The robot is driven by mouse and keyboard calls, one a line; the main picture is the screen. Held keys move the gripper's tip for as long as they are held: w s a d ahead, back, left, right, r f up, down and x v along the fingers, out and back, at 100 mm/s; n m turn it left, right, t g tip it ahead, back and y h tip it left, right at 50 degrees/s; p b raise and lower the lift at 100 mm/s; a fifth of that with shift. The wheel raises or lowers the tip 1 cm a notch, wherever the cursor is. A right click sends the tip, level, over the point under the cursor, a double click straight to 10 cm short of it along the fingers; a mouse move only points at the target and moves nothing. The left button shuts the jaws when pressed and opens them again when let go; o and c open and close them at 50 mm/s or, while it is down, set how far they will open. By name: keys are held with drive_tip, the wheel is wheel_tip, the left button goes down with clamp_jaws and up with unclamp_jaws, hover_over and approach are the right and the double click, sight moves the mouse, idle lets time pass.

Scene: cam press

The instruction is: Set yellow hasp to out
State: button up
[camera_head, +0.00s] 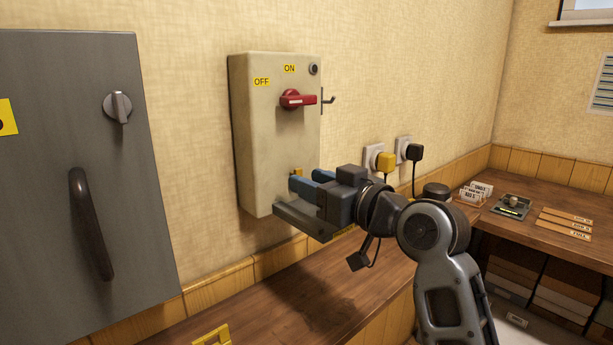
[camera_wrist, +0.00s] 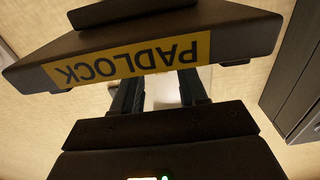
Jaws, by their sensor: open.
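A small yellow piece (camera_head: 297,171), likely the yellow hasp, shows at the lower front of the cream switch box (camera_head: 270,130). It is mostly hidden behind my gripper (camera_head: 304,180). My gripper is open, its blue fingers pointing at the box's lower front. I cannot tell whether the fingers touch the yellow piece or are around it. In the wrist view the two dark fingers (camera_wrist: 158,92) stand apart with a pale surface between them. I cannot make out the hasp there.
A dark ledge with a yellow PADLOCK label (camera_wrist: 130,62) crosses close to the fingers. A red switch handle (camera_head: 297,100) is higher on the box. A grey cabinet (camera_head: 80,180) stands left. The wooden bench (camera_head: 300,295) below has a yellow object (camera_head: 212,336) in front.

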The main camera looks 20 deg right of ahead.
drive_tip(key=shift+x, duration=0.9)
drive_tip(key=shift+c, duration=0.2)
clamp_jaws()
